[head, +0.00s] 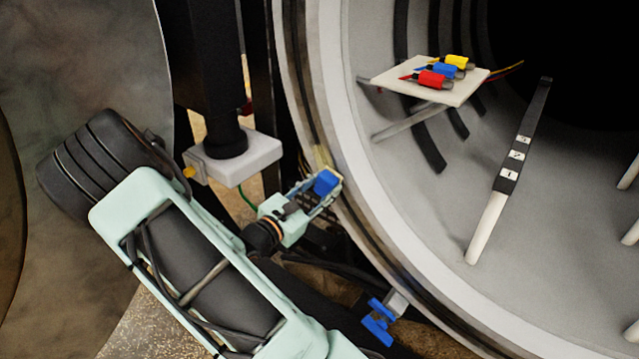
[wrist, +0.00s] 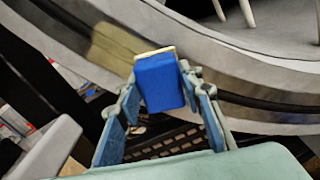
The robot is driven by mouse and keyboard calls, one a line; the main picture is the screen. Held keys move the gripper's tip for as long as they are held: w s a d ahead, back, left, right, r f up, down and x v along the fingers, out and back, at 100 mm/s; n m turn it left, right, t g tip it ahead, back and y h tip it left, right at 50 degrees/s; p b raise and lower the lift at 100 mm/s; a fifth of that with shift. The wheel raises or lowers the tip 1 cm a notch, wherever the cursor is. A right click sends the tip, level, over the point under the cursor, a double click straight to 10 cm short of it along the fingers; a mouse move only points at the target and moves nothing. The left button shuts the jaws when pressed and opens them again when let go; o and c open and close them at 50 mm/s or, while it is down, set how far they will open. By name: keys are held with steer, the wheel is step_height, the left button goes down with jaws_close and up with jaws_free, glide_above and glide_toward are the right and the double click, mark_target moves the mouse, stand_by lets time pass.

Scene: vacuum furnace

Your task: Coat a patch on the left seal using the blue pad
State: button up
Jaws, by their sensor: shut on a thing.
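The blue pad (head: 326,182) is a small blue block with a pale yellow face, gripped at the furnace ring's left edge. In the wrist view the blue pad (wrist: 160,85) sits between the two fingers of my gripper (wrist: 161,92), with its yellow face toward the ring. My gripper (head: 323,190) is shut on the pad. The seal (wrist: 262,101) is a dark strip in the ring's groove; it also runs along the rim in the head view (head: 381,246). A yellowish patch (wrist: 115,46) shows on the ring beside the pad. I cannot tell whether the pad touches the seal.
Inside the chamber, a white plate (head: 418,88) carries red, blue and yellow connectors. A numbered dark bar (head: 522,140) stands to its right. A blue-handled valve (head: 378,322) is below.

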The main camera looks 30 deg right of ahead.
steer(key=shift+s+d+f, duration=0.2)
steer(key=shift+s+f, duration=0.2)
steer(key=shift+f, duration=0.3)
steer(key=shift+p+v, duration=0.4)
steer(key=shift+v, duration=2.55)
steer(key=v, duration=0.3)
steer(key=shift+p, duration=0.3)
steer(key=shift+x, duration=3.35)
